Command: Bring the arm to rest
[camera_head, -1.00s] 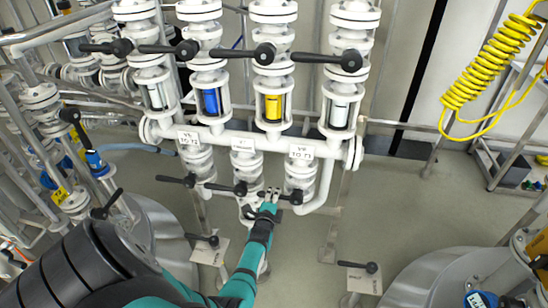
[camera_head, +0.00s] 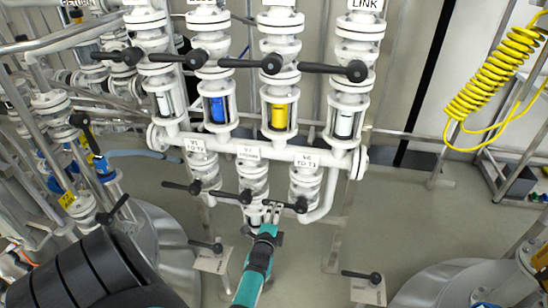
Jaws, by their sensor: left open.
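My left arm comes in from the lower left, and its teal and black wrist points up at the valve manifold. My left gripper (camera_head: 272,213) is open, with its fingers just below the middle lower valve (camera_head: 253,179), close to that valve's black handle (camera_head: 245,196). I cannot tell whether the fingers touch the pipe or handle behind them. Nothing shows between the fingers. My right gripper is not in view.
A white manifold pipe (camera_head: 255,151) carries several valves with black handles and sight glasses, one blue (camera_head: 217,110) and one yellow (camera_head: 278,116). A yellow coiled hose (camera_head: 492,72) hangs at the right. Steel vessels flank the open floor (camera_head: 410,220).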

